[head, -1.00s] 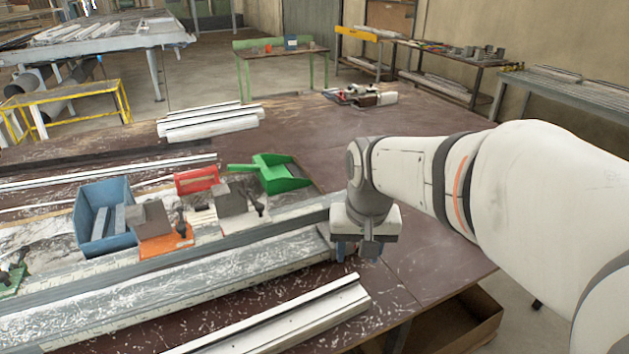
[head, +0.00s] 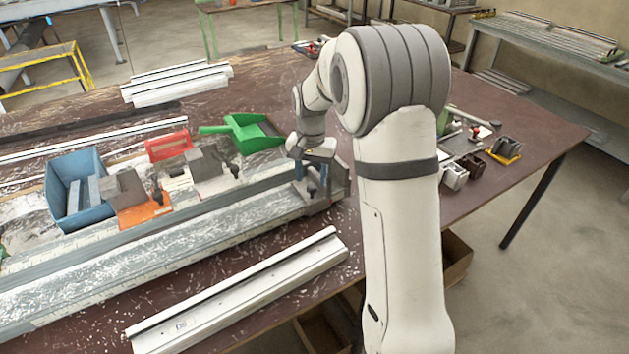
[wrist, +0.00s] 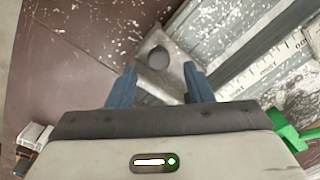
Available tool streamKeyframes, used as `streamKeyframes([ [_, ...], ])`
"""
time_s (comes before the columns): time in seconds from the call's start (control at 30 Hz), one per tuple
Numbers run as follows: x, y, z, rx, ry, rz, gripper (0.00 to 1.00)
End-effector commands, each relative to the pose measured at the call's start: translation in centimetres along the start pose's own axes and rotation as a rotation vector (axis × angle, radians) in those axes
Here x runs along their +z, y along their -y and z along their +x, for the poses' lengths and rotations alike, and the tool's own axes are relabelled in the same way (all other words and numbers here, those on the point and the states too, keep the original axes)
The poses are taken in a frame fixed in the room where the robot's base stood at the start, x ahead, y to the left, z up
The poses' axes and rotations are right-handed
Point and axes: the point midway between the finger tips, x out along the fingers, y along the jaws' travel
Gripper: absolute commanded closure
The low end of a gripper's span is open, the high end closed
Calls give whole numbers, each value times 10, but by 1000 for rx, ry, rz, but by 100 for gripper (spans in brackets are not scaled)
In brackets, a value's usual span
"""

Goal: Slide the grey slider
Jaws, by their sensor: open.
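The grey slider, seen as a grey metal block with a round dark knob (wrist: 158,59), lies between and just beyond my fingertips in the wrist view. In the head view it seems to be the grey block (head: 338,186) at the right end of the long metal rail (head: 205,236), partly hidden by my gripper (head: 311,182). My gripper is open, its two blue fingers pointing down around the block; it also shows in the wrist view (wrist: 160,88). I cannot tell whether the fingers touch the block. A ruler scale (wrist: 285,52) runs along the rail.
A green dustpan (head: 243,133), a red tool (head: 168,145), an orange-based clamp (head: 140,205) and a blue bin (head: 77,190) stand behind the rail. A white profile (head: 240,290) lies in front. Small clamps (head: 470,165) sit at right on the brown table.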

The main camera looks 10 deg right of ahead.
Motion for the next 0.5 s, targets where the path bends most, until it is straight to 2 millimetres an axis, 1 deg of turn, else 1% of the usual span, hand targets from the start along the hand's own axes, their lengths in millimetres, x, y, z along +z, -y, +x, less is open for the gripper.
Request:
streamKeyframes([
  [0.03,1,0,8,2,4,-1,53],
  [0.2,1,0,26,1,2,-1,53],
  [0.3,1,0,30,0,0,-2,53],
  [0.5,1,1,32,0,-1,-2,53],
])
